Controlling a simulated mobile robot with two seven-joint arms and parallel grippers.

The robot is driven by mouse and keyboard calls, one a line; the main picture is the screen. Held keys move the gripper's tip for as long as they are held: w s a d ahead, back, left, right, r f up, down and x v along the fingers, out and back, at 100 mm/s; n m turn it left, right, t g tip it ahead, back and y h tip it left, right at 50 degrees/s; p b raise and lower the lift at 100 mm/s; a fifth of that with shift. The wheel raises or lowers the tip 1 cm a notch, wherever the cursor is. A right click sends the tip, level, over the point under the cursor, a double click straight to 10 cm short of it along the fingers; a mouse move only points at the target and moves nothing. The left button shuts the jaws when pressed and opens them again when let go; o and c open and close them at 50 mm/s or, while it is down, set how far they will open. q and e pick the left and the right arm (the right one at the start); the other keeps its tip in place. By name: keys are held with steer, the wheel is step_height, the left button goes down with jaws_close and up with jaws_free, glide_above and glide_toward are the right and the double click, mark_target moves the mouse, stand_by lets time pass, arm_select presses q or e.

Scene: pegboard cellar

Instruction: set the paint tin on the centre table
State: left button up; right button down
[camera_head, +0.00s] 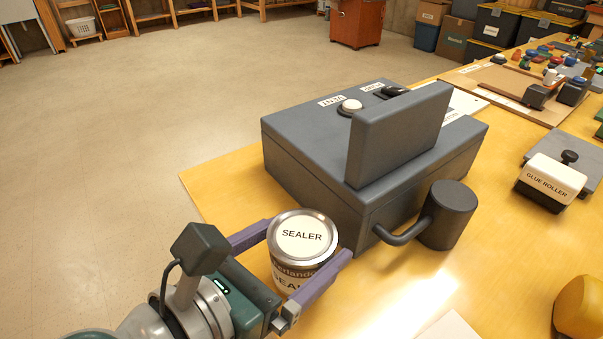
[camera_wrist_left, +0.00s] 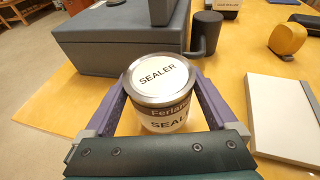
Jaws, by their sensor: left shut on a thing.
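The tin (camera_head: 302,246) has a silver rim and a white lid that reads SEALER. It stands upright at the front left of a yellow table (camera_head: 210,187). My left gripper (camera_head: 306,262) has its two purple fingers on either side of the tin and is shut on it. The tin also shows in the left wrist view (camera_wrist_left: 160,85), between the fingers (camera_wrist_left: 161,98). I cannot tell whether the tin's base touches the table. My right gripper is not in view.
A large grey machine (camera_head: 310,180) with a raised plate and side crank stands just behind the tin. A glue roller (camera_head: 552,180) is at the right. A yellow object (camera_head: 580,307) and a pale board (camera_wrist_left: 285,117) lie nearer. The floor at left is clear.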

arm_select(q)
steer(key=shift+f+b, duration=0.65)
steer(key=shift+f, duration=0.65)
steer(key=o, duration=1.4)
